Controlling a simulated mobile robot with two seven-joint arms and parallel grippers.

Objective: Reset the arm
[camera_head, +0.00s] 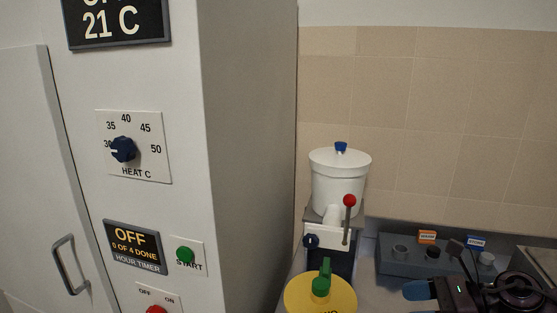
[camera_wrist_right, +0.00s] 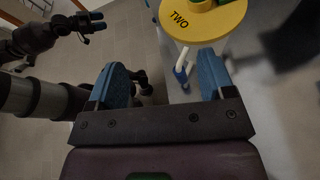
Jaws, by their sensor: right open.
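My right gripper (camera_wrist_right: 163,62) is open in the right wrist view, with its two blue fingers wide apart and nothing between them. In the head view my right arm comes in at the bottom right, and a blue finger of the right gripper (camera_head: 416,290) shows just in front of the grey block on the counter. A dark arm with small blue tips, apparently my left gripper (camera_wrist_right: 97,22), is at the upper left of the right wrist view. It is too small to tell whether it is open. The left arm does not show in the head view.
A white cabinet with a heat dial (camera_head: 123,149) and green start button (camera_head: 185,251) fills the left. A white lidded tank (camera_head: 339,182) with a red-knobbed lever (camera_head: 349,201) stands behind a yellow disc (camera_head: 320,298). A grey block (camera_head: 397,268) with sockets lies right.

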